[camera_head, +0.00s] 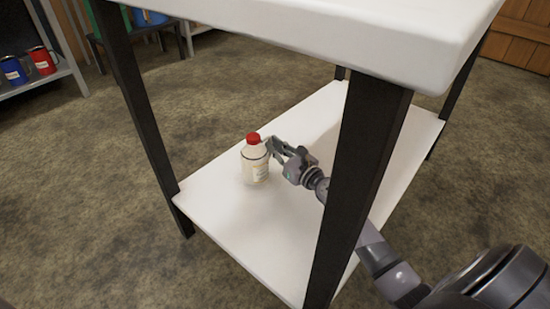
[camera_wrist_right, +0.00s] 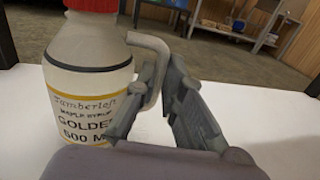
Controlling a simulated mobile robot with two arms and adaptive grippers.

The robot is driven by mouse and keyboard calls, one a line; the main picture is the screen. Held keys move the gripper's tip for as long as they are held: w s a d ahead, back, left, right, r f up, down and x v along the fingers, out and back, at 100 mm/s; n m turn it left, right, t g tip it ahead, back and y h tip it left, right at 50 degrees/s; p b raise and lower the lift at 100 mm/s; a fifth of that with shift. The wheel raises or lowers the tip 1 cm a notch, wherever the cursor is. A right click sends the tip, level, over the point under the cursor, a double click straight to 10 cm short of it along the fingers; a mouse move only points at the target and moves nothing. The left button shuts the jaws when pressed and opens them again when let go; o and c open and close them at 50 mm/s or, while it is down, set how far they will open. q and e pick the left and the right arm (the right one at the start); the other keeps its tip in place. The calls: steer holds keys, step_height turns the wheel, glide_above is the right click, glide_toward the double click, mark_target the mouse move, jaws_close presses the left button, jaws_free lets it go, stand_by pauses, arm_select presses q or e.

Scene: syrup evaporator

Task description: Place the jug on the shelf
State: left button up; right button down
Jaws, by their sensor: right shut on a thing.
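The jug (camera_head: 255,166) is a pale bottle with a red cap, upright at the lower white shelf (camera_head: 232,213) of the table. In the right wrist view the jug (camera_wrist_right: 88,78) shows its label and side handle. My right gripper (camera_head: 272,146) reaches in from the right, and its fingers are shut on the jug's handle. In the right wrist view the gripper (camera_wrist_right: 163,90) has the handle between its fingers. Whether the jug's base touches the shelf is hard to tell. My left gripper is not in view.
Dark table legs (camera_head: 365,150) stand at the shelf's corners, one of them close by my right arm. The white tabletop (camera_head: 350,30) lies above the shelf. A rack at the far left holds a blue jug (camera_head: 14,70) and a red jug (camera_head: 42,60). Much of the shelf is clear.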

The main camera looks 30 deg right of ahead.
steer(key=shift+f+b, duration=0.3)
steer(key=shift+f, duration=0.55)
steer(key=shift+f, duration=0.1)
steer(key=c, duration=1.7)
jaws_free()
steer(key=s, duration=0.4)
steer(key=s+d, duration=0.1)
steer(key=s, duration=0.7)
steer(key=shift+d+p, duration=0.35)
